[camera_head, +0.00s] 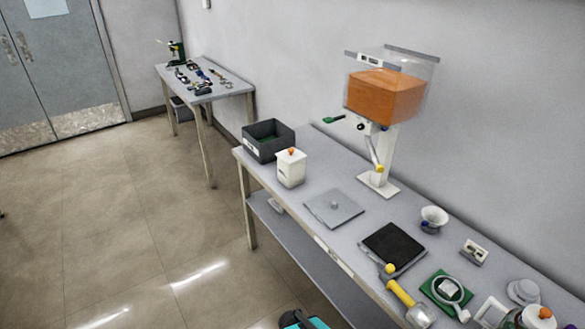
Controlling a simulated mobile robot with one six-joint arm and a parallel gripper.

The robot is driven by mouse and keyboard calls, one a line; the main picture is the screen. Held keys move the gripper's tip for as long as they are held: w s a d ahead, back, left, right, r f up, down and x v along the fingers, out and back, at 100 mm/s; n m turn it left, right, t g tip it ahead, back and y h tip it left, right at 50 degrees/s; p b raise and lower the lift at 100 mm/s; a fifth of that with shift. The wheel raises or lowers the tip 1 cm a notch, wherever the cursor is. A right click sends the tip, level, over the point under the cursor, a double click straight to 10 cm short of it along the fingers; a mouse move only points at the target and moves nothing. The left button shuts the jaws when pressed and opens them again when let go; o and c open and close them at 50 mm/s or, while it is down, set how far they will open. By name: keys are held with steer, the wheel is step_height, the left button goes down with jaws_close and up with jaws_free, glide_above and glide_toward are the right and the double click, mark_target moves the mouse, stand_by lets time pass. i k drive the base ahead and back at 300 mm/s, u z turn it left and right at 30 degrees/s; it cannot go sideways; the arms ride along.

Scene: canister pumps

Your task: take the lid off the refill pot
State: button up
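A white, square-sided pot (290,172) stands upright on the long grey bench, just in front of a dark bin. A lid with an orange knob (291,151) sits on its top. A second container (524,320) with an orange knob is cut off at the bottom right corner. The pictures do not label either one as the refill pot. My gripper is not in view.
The dark bin (269,140) is behind the white pot. A dispenser with an orange-filled clear hopper (386,96) stands at the wall. A flat grey plate with a knob (334,208) and a black pad (394,247) lie nearer. Tools and small parts crowd the right end.

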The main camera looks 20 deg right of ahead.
mark_target(291, 155)
steer(key=k, duration=0.65)
steer(key=z, duration=0.1)
steer(key=i, duration=0.7)
steer(key=u, duration=0.6)
steer(key=i, duration=1)
steer(key=u, duration=0.55)
